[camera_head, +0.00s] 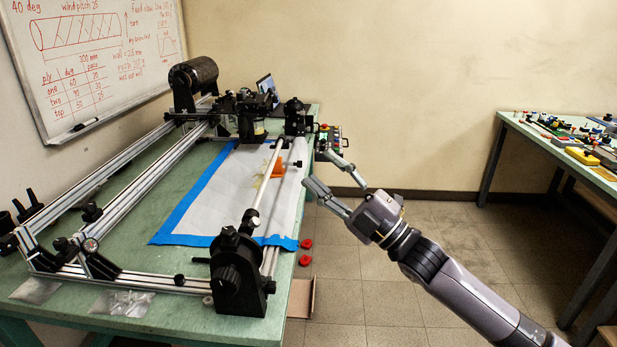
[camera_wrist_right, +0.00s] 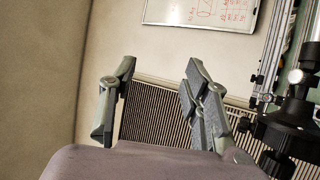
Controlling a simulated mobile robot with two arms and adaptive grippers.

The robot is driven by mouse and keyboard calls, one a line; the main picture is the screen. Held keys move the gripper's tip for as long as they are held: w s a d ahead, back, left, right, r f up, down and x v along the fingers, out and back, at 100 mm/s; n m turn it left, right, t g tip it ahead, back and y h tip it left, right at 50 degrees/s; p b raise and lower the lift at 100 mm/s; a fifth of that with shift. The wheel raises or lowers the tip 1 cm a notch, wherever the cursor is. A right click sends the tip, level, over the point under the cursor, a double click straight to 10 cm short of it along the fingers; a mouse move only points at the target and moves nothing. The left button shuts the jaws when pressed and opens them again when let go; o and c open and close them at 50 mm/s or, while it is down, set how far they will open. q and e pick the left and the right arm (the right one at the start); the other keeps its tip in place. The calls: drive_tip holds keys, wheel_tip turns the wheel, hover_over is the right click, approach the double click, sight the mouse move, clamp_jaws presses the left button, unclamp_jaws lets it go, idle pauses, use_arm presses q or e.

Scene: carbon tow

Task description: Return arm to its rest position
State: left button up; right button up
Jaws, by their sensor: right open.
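My right gripper (camera_head: 318,172) is open in the head view, its two fingers spread apart with nothing between them. It is in front of the right edge of the green table (camera_head: 120,309), with its fingers toward the winding rig. In the right wrist view my right gripper (camera_wrist_right: 158,100) also shows both fingers wide apart and empty, with a wall, a slatted panel and part of the whiteboard behind. My right arm (camera_head: 465,292) reaches in from the lower right. My left gripper is in neither view.
The winding rig (camera_head: 150,165) with a dark roll (camera_head: 193,75) and rails stands on the green table. A white sheet edged with blue tape (camera_head: 190,198) lies there. Two red round pieces (camera_head: 306,244) sit at the table's right edge. Another bench (camera_head: 545,150) stands right, with open floor between.

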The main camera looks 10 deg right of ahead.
drive_tip(key=shift+s+d+r+n, duration=0.1)
drive_tip(key=shift+n, duration=0.2)
drive_tip(key=shift+d, duration=0.1)
